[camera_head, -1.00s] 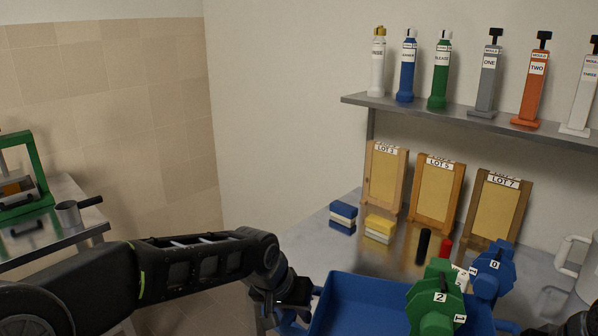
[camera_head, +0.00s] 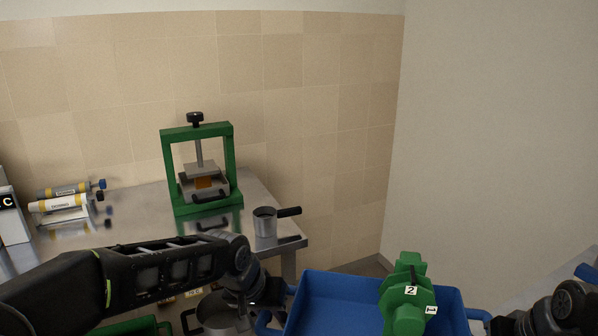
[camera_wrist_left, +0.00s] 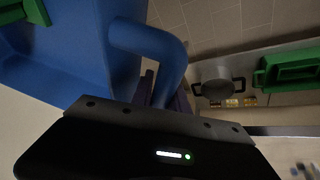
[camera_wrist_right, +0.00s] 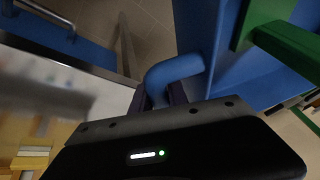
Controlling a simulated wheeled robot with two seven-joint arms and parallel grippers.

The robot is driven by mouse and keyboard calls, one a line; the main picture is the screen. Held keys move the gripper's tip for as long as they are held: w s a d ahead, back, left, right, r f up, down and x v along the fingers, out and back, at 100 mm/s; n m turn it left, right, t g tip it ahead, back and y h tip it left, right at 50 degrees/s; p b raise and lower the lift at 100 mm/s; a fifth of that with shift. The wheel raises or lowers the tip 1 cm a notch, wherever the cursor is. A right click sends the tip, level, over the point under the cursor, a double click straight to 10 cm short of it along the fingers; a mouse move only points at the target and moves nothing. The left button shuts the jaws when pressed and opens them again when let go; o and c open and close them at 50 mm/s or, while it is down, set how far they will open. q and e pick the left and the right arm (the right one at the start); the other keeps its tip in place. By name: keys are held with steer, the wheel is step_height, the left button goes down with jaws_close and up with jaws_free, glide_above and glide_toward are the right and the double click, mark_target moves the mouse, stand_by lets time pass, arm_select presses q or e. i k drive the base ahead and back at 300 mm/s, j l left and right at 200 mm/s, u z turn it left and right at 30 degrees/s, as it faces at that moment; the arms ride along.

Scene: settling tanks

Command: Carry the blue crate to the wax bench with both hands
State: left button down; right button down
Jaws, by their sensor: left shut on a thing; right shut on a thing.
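The blue crate (camera_head: 335,302) is at the bottom of the head view, held in front of me, its lower part cut off. A green thing (camera_head: 408,295) with number tags 2 and 1 stands up in it. My left gripper (camera_head: 266,312) is shut on the crate's left handle, which shows in the left wrist view (camera_wrist_left: 150,38). My right gripper (camera_wrist_right: 163,98) is shut on the other handle (camera_wrist_right: 178,70) in the right wrist view. A metal bench (camera_head: 255,190) stands ahead to the left; I see no label saying whether it is the wax bench.
On that bench are a green press (camera_head: 228,165), a small metal pot (camera_head: 265,222) with a dark handle, and tubes (camera_head: 62,200) on the left. A larger pot (camera_head: 222,312) sits lower, beside my left arm. A tiled wall and a plain wall meet behind.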

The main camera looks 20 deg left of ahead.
mark_target(110, 233)
steer(key=i+j+u, duration=0.3)
steer(key=j, duration=0.25)
steer(key=i+j+u, duration=0.3)
steer(key=j, duration=0.2)
steer(key=i+j+u, duration=0.8)
steer(key=i, duration=0.3)
